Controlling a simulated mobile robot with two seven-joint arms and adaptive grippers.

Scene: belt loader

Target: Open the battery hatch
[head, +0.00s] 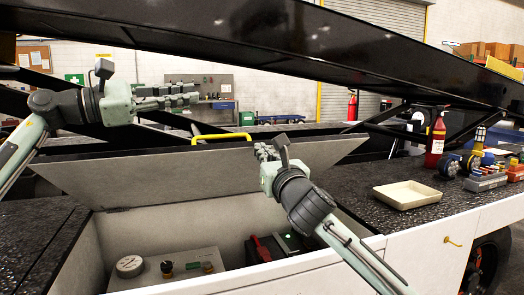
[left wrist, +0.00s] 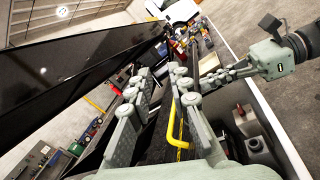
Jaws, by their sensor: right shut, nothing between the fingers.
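The battery hatch lid (head: 150,172) is a grey panel standing raised and leaning back over the open bay. Its yellow handle (head: 221,138) is on the top edge and also shows in the left wrist view (left wrist: 177,128), beside a finger. My left gripper (head: 192,93) is above the lid, left of the handle; in the left wrist view (left wrist: 159,72) its fingers are apart with nothing between them. My right gripper (head: 263,152) is shut and empty in front of the lid's face, right of the handle. Whether it touches the lid I cannot tell.
A long black beam (head: 330,50) crosses above my grippers.

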